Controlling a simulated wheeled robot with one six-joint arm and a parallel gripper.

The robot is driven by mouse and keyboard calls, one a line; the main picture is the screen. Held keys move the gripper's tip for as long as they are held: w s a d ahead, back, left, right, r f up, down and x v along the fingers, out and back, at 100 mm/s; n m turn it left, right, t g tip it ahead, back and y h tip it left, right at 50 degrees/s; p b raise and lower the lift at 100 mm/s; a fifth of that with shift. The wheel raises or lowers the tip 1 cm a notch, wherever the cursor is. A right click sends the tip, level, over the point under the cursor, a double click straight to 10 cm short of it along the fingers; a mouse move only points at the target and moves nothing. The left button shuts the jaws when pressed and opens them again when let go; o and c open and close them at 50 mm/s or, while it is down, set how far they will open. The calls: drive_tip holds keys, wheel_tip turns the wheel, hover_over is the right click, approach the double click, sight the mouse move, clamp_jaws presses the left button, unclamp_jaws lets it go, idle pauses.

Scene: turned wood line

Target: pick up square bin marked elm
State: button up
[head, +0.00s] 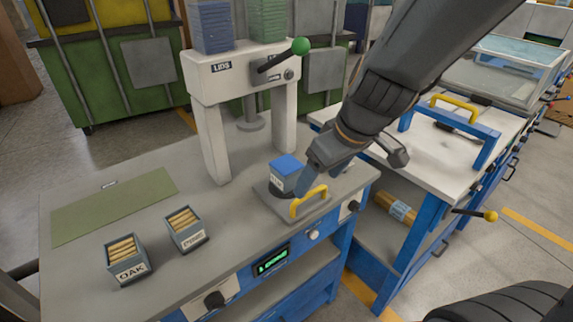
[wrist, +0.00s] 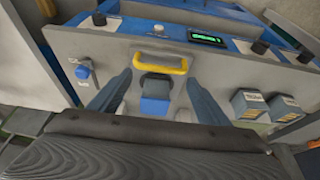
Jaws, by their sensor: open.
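A square bin with a blue lid (head: 286,166) stands upright on a grey plate behind a yellow handle (head: 309,201). Its front label is too small to read surely as elm. My gripper (head: 302,182) is at the bin's right side in the head view, hiding part of it. In the wrist view my gripper (wrist: 157,98) is open, its two fingers on either side of the blue-lidded bin (wrist: 155,105), with gaps visible. I cannot tell how low the fingertips are beside it.
Open bins marked OAK (head: 128,260) and PINE (head: 186,230), filled with wood pegs, stand left on the bench. A white press frame marked LIDS (head: 208,130), with a green-knobbed lever, rises behind the plate. A green mat (head: 110,207) lies flat at left.

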sight(287, 165)
drive_tip(key=w+a+p, duration=0.1)
drive_tip(key=w, duration=0.1)
drive_tip(key=w+a+p, duration=0.1)
drive_tip(key=w+a, duration=0.1)
drive_tip(key=w, duration=0.1)
drive_tip(key=w+a+p, duration=0.1)
drive_tip(key=w+a, duration=0.1)
drive_tip(key=w, duration=0.1)
drive_tip(key=shift+a, duration=0.15)
drive_tip(key=shift+b+x, duration=0.4)
drive_tip(key=shift+x, duration=2.15)
drive_tip(key=c, duration=1.3)
drive_tip(key=shift+r, duration=0.1)
drive_tip(key=shift+c, duration=0.2)
